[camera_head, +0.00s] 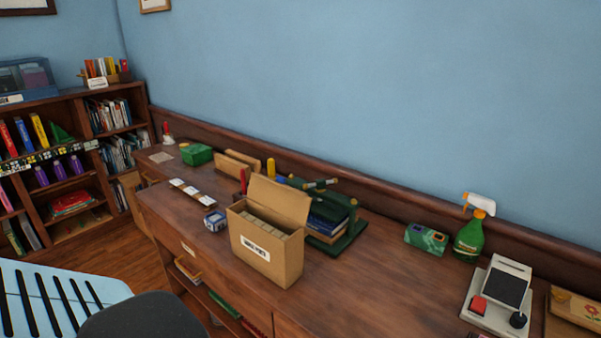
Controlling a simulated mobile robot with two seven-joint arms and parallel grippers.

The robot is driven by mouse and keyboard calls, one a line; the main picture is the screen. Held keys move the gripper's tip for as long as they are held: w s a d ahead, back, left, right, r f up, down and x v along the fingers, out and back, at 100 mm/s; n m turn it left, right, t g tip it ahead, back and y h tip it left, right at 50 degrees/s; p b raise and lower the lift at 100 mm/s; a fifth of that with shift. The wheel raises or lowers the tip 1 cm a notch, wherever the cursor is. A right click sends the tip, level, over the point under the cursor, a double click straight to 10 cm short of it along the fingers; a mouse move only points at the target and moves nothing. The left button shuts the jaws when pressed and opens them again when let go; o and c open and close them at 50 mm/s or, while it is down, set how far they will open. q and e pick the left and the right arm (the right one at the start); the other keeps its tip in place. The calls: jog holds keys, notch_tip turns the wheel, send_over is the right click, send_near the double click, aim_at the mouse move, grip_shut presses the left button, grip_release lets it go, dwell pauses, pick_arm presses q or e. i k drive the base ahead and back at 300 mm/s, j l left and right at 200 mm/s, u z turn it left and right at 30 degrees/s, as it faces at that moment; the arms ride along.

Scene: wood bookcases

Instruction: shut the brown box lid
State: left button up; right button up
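A brown cardboard box (285,262) with a white label on its front stands on the wooden desk in the middle of the head view. Its lid (279,199) is open, standing up and tilted back at the rear edge. Inside, the box holds several light tan items in rows. Neither of my grippers shows in this view.
The wooden desk (365,295) runs along the blue wall. A green rack with books (335,222) stands close behind the box. A small blue and white cube (214,221) sits to its left. A green spray bottle (470,238) and a grey joystick device (498,292) stand at right.

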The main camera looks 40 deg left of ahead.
aim_at(292, 204)
jog(key=j+z, duration=0.3)
jog(key=z, duration=0.2)
jog(key=j+z, duration=0.3)
jog(key=z, duration=0.2)
jog(key=k+j+z, duration=0.2)
jog(key=j, duration=0.2)
jog(key=k+j+z, duration=0.4)
jog(key=k+j, duration=0.2)
jog(key=j, duration=0.2)
jog(key=k+j+z, duration=0.1)
jog(key=k+j, duration=0.25)
jog(key=j, duration=0.2)
jog(key=k+j+z, duration=0.15)
jog(key=k+j, duration=1.35)
jog(key=j, duration=0.2)
